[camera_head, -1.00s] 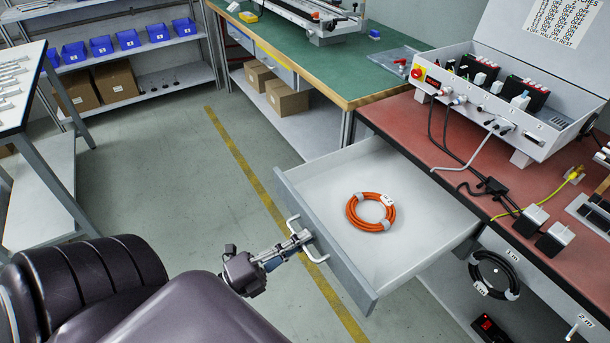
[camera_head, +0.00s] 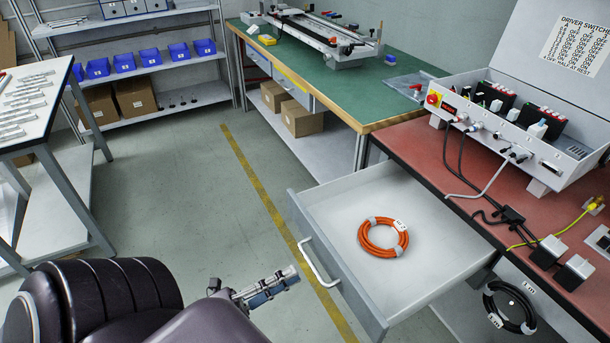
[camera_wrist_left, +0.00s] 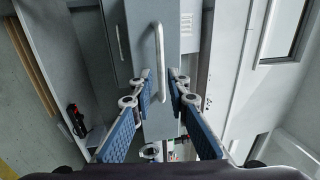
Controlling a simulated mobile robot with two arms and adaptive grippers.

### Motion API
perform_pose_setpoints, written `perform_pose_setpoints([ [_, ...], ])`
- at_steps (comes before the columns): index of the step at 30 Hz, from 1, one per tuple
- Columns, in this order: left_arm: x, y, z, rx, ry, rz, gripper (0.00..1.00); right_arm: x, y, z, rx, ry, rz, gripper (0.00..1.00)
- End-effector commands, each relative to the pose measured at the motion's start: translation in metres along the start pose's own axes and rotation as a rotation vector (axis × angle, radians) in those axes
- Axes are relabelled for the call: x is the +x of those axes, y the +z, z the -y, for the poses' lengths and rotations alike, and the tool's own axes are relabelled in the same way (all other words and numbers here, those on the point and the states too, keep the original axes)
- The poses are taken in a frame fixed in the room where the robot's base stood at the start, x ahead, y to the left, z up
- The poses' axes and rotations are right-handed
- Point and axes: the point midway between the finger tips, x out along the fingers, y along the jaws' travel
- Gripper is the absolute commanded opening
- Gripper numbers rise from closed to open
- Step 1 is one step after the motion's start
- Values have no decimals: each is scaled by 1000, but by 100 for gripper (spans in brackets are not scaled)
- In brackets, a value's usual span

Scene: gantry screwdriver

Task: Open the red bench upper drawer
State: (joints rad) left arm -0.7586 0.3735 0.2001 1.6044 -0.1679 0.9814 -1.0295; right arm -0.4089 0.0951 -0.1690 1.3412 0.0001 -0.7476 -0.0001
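The red-topped bench's upper drawer (camera_head: 345,285) is pulled well out, with a grey front and a white inside. A coiled orange cable (camera_head: 383,248) lies in it. The drawer's pale bar handle (camera_head: 320,262) is free, with a gap between it and my left gripper (camera_head: 290,276), which is to its left. In the left wrist view the handle (camera_wrist_left: 159,62) stands ahead of my left gripper (camera_wrist_left: 161,84). Its blue-padded fingers are apart with nothing held between them. My right gripper is in neither view.
The red bench top (camera_head: 425,152) carries an open grey equipment case (camera_head: 500,150) and cables. A black cable coil (camera_head: 510,308) hangs below it. A green-topped bench (camera_head: 340,95) stands behind, and a white-topped table (camera_head: 35,110) at left. The floor (camera_head: 170,185) between is clear.

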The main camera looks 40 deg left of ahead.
Motion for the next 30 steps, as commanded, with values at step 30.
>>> perform_pose_setpoints([
  [30,-54,0,0,0,0,0,15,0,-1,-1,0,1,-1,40],
])
